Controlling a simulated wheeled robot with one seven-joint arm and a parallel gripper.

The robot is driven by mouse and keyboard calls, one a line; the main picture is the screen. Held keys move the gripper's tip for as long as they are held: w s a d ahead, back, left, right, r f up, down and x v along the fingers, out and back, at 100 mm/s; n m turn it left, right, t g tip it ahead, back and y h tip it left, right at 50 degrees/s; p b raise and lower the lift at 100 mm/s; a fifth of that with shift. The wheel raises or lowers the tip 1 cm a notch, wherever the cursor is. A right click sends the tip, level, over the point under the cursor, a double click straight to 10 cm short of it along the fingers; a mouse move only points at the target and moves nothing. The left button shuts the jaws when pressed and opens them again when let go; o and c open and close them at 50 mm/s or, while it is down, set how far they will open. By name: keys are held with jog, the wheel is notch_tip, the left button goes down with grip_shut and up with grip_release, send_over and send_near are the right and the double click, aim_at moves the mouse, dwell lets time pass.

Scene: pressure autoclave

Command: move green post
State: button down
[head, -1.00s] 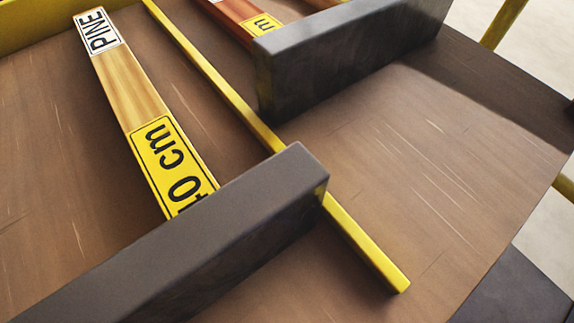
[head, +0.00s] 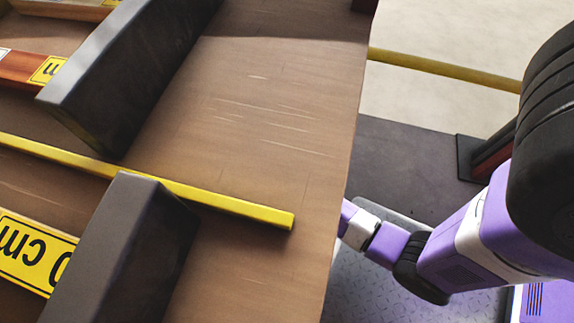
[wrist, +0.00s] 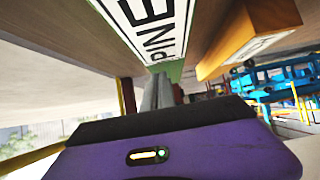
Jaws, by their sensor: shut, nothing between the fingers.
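In the wrist view, a post with green edges (wrist: 175,71) and a white PINE label (wrist: 150,30) runs across the top, close above my gripper. My gripper (wrist: 158,92) shows there as two grey fingers close together beyond its purple body. They are shut and hold nothing. The fingertips appear near the green end of the post; I cannot tell whether they touch it. In the head view no green post can be made out, and my gripper is not visible. My purple arm is at the lower right, its far end partly hidden by the brown board's edge.
The head view shows a brown wooden board (head: 260,110) with dark grey blocks (head: 125,250), a yellow bar (head: 240,205) and a yellow cm label (head: 30,250). A yellow rail (head: 440,70) crosses at right. An orange-brown beam (wrist: 245,40) hangs right of the post in the wrist view.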

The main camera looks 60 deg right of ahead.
jog(key=s+d, duration=0.1)
jog(key=s, duration=0.6)
jog(key=s+d, duration=0.1)
jog(key=s, duration=0.5)
jog(key=s+d, duration=0.2)
jog(key=s, duration=0.5)
jog(key=shift+s, duration=0.35)
